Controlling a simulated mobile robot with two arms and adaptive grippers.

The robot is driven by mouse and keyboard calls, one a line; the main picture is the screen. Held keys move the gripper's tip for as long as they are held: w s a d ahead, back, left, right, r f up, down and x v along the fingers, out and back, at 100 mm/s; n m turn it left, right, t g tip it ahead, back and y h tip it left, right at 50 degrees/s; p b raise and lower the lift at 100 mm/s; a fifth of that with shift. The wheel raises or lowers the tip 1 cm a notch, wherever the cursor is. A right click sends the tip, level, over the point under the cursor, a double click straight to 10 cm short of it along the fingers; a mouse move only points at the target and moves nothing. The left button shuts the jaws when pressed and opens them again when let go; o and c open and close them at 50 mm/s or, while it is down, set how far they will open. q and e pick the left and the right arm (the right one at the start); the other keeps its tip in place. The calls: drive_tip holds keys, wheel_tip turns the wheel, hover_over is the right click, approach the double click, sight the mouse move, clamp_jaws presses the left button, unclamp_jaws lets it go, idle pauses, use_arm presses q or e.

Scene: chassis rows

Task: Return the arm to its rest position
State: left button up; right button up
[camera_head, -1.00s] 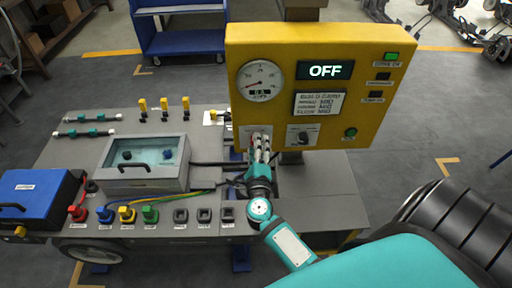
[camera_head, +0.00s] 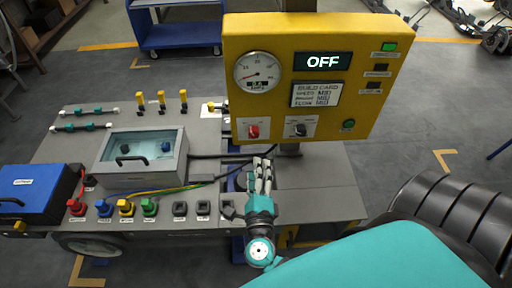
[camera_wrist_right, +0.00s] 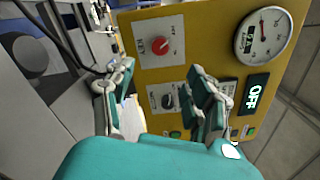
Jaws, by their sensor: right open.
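My right gripper (camera_head: 262,170) is open and empty in the head view, just below and in front of the yellow control panel (camera_head: 378,70). In the right wrist view the two fingers of the right gripper (camera_wrist_right: 165,100) stand apart, with the panel beyond them. The panel carries a red knob (camera_head: 253,131), which also shows in the right wrist view (camera_wrist_right: 159,46), and a black knob (camera_head: 300,130). Its display (camera_head: 323,62) reads OFF. The gripper touches neither knob as far as I can see. My left gripper is not in view.
A grey bench (camera_head: 320,190) bears a clear-lidded box (camera_head: 140,158), a blue case (camera_head: 32,192), coloured connectors (camera_head: 126,208) and yellow-topped parts (camera_head: 161,100). A blue cart (camera_head: 180,36) stands behind. Open floor lies to the right of the panel.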

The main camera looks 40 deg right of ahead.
idle(0.3)
drive_tip(key=a+f+n+y, duration=0.4)
drive_tip(key=f+n, duration=0.3)
drive_tip(key=f, duration=0.2)
drive_tip(key=a+f+n+y, duration=0.4)
drive_tip(key=f+n, duration=0.3)
drive_tip(key=f, duration=0.2)
drive_tip(key=s+a+f+n+g+y, duration=0.1)
drive_tip(key=s+f+n+g, duration=0.3)
drive_tip(key=f, duration=0.4)
drive_tip(key=s+a+f+n+g+y, duration=0.1)
drive_tip(key=s+f+n+g+y, duration=0.1)
drive_tip(key=s+f+n, duration=0.45)
drive_tip(key=s+d+f+n+g+h, duration=0.1)
drive_tip(key=s+d+f+n+g, duration=0.2)
drive_tip(key=s+f, duration=0.4)
drive_tip(key=s+d+f+n+g, duration=0.4)
drive_tip(key=s+f, duration=0.3)
drive_tip(key=s, duration=0.8)
drive_tip(key=shift+s+d+f+g+h, duration=0.4)
drive_tip(key=shift+d+g, duration=0.1)
drive_tip(key=shift+g, duration=0.2)
